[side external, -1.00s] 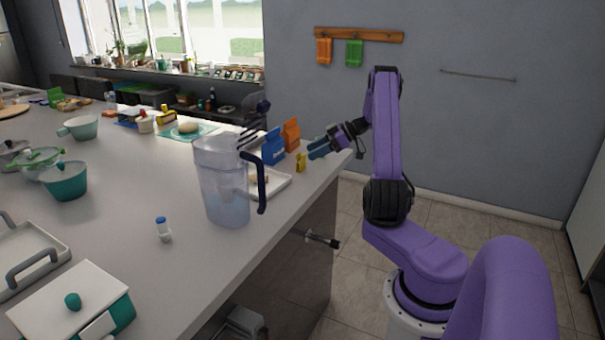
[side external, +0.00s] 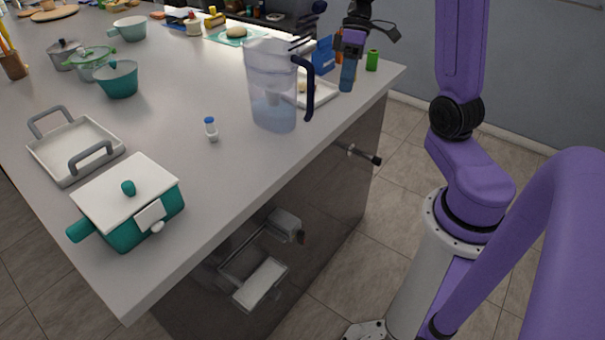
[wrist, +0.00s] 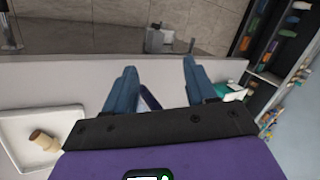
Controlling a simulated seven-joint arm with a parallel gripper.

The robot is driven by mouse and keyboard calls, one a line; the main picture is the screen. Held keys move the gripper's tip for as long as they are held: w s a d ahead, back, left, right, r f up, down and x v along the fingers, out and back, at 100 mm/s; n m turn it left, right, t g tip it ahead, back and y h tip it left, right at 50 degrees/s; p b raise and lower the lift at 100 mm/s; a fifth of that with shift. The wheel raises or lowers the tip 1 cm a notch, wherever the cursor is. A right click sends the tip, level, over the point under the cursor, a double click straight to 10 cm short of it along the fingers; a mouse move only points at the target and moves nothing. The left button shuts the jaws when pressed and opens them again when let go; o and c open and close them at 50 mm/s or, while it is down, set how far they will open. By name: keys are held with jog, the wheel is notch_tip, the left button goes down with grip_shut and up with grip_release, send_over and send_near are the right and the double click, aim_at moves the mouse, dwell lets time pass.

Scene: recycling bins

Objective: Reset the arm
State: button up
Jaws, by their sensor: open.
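My gripper (side external: 347,76) is at the far right end of the counter (side external: 240,180), with its blue fingers pointing down, near the white tray. In the wrist view the two blue fingers (wrist: 160,80) are spread apart with nothing held between them. The counter's edge and the tiled floor show past the fingertips there.
A clear pitcher (side external: 273,90) stands left of my gripper. The white tray (wrist: 20,120) holds a cork-like piece (wrist: 45,140). A blue box (side external: 322,58) and a green cylinder (side external: 372,60) are close by. A teal pot (side external: 140,225) sits at the front left.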

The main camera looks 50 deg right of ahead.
jog(key=s+a+f+n+t+h, duration=0.1)
jog(key=s+a+n+h, duration=0.4)
jog(key=s+a, duration=1.3)
jog(key=n, duration=0.2)
jog(key=shift+s+a+f+n+t, duration=0.3)
jog(key=shift+s+a+n+t, duration=0.1)
